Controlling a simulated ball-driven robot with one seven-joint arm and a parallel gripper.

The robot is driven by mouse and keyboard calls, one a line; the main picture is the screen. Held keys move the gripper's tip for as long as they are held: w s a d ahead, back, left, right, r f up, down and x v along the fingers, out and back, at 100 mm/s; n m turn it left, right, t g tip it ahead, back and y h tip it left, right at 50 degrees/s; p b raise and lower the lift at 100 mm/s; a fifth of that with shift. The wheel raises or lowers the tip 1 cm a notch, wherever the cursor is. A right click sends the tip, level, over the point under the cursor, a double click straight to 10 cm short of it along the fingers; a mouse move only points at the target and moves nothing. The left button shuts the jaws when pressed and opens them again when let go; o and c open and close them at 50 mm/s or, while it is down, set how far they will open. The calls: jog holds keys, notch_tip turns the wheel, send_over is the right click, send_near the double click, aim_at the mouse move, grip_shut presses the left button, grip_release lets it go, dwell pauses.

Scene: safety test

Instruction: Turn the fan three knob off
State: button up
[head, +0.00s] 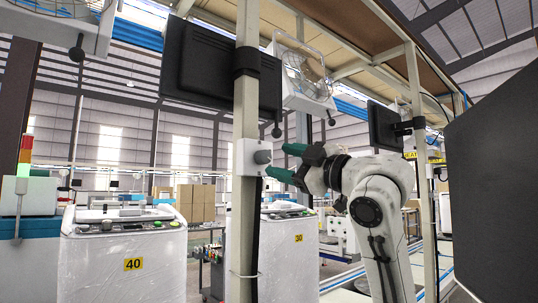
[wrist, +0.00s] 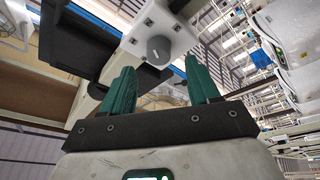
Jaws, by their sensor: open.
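A grey round knob (head: 262,157) sits on a white control box (head: 243,157) fixed to a beige post. No fan number can be read on the box. My gripper (head: 279,161) is open and empty, just right of the knob, with its fingers pointing at it. In the wrist view my gripper (wrist: 160,68) has a clear gap between the fingers. A caged fan (head: 306,76) hangs above.
The beige post (head: 245,80) carries a dark monitor (head: 208,65). Another post (head: 422,170) stands right of my arm. White washers marked 40 (head: 125,262) and 30 (head: 290,258) stand below. A dark panel (head: 495,170) fills the right edge.

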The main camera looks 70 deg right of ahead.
aim_at(267, 157)
jog(key=shift+p+x, duration=0.4)
jog(key=shift+x, duration=1.8)
jog(key=c, duration=1)
